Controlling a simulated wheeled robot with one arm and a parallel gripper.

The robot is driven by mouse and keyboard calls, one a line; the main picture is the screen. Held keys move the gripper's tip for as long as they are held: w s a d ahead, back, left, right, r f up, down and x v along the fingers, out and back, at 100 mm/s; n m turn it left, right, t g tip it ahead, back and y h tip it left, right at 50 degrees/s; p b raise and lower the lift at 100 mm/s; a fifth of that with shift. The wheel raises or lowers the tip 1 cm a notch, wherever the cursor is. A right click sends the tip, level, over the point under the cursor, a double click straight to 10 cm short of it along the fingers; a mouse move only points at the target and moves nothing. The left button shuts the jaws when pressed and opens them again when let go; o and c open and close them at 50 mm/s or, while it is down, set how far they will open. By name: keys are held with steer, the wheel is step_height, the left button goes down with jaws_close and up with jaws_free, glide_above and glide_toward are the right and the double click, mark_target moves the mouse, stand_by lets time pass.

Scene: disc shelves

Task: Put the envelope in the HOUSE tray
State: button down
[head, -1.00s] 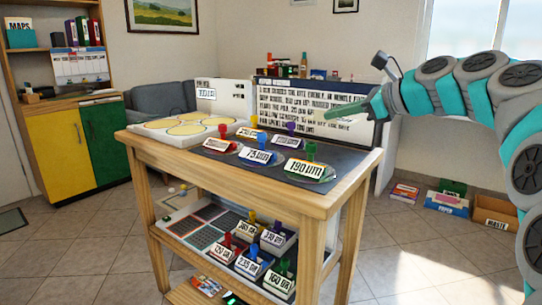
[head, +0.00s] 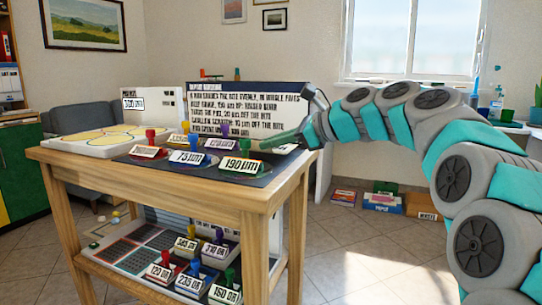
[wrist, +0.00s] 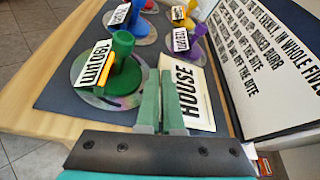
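In the head view my gripper (head: 288,136) is low at the right back of the wooden table, and the card is not clear there. I cannot make out a tray labelled HOUSE.
The green-handled disc (head: 237,164) stands close to my gripper, with several other handled discs on the mat. A text board (head: 245,105) stands behind. Low boxes, one marked WASTE (head: 421,206), stand on the floor by the wall.

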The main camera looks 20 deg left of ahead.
step_height(320, 180, down, 2)
steer(key=shift+f, duration=0.15)
steer(key=c, duration=1.3)
jaws_free()
steer(key=shift+c, duration=0.2)
steer(key=p+v, duration=0.2)
steer(key=v, duration=1)
